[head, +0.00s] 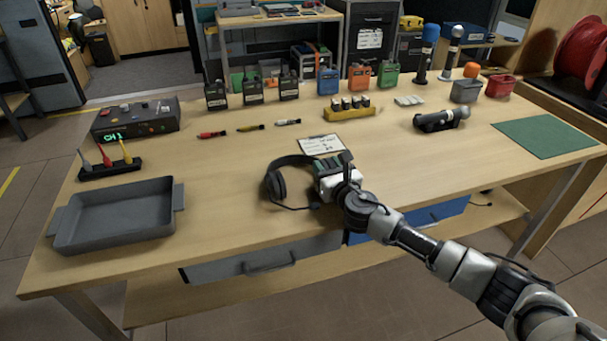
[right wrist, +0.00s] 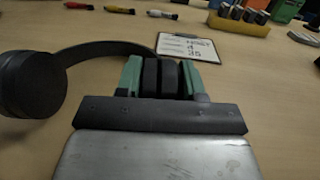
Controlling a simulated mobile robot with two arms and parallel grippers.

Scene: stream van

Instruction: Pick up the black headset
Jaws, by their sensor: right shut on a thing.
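The black headset (head: 276,184) is near the front middle of the table in the head view. One ear cup, the headband and a thin boom microphone show there. My right gripper (head: 330,168) is at the headset's right side. In the right wrist view, the green fingers of my right gripper (right wrist: 160,77) are shut on a black part of the headset, which looks like its right ear cup. The left ear cup (right wrist: 30,84) and the headband show to the left of the fingers. I cannot tell whether the headset touches the table. My left gripper is not in view.
A clipboard (head: 321,145) lies just behind the headset. An empty grey tray (head: 118,240) stands at the left front. Several radios, a yellow battery holder (head: 350,114) and microphones stand toward the back. A green mat (head: 545,137) lies at the right. The table between tray and headset is clear.

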